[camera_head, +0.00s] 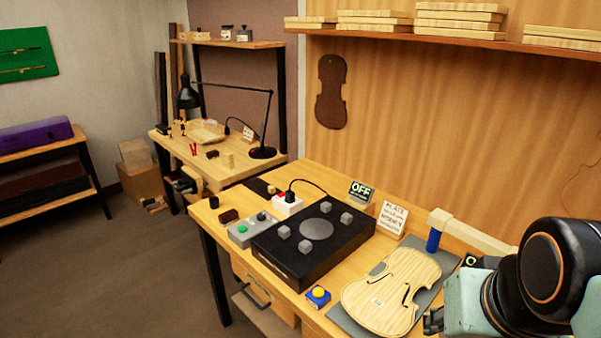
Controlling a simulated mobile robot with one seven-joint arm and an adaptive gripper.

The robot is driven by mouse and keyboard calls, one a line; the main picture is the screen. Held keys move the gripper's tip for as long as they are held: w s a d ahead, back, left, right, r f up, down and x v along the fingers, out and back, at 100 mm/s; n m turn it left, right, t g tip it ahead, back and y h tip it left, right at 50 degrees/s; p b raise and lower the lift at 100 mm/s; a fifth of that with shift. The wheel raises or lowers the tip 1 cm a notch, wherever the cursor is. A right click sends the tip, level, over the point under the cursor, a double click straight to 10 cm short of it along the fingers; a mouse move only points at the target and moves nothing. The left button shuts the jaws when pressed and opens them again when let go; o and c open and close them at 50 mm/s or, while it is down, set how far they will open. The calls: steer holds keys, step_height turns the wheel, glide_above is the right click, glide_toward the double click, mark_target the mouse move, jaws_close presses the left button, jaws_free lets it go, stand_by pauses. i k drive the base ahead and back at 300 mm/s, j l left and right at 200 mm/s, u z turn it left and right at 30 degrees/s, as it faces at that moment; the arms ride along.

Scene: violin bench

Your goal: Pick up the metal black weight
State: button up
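A small black cylinder (214,202) stands upright near the left end of the front workbench; it may be the metal black weight, but it is too small to be sure. A small dark red-brown block (229,216) lies just right of it. My gripper (433,321) is at the lower right, beside the pale violin plate (391,292), far from the cylinder. My arm hides much of it, so its opening does not show.
A black box (315,268) with a round disc and grey cubes fills the bench middle. A control box (252,230), a white box with a red knob (288,204), a yellow button (318,294) and an OFF sign (361,191) stand around it. A lamp (262,152) stands behind.

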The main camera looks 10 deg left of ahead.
mark_target(213, 200)
steer(key=i+j+z, duration=0.1)
steer(key=j, duration=0.3)
steer(key=i+j+z, duration=0.1)
steer(key=j, duration=0.25)
steer(key=i+j+z, duration=0.1)
steer(key=j, duration=0.3)
steer(key=i+j+z, duration=0.1)
steer(key=j, duration=0.3)
steer(key=i+j, duration=0.1)
steer(key=j, duration=0.4)
steer(key=i+j, duration=0.1)
steer(key=j, duration=0.45)
steer(key=i+j, duration=0.1)
steer(key=j, duration=0.4)
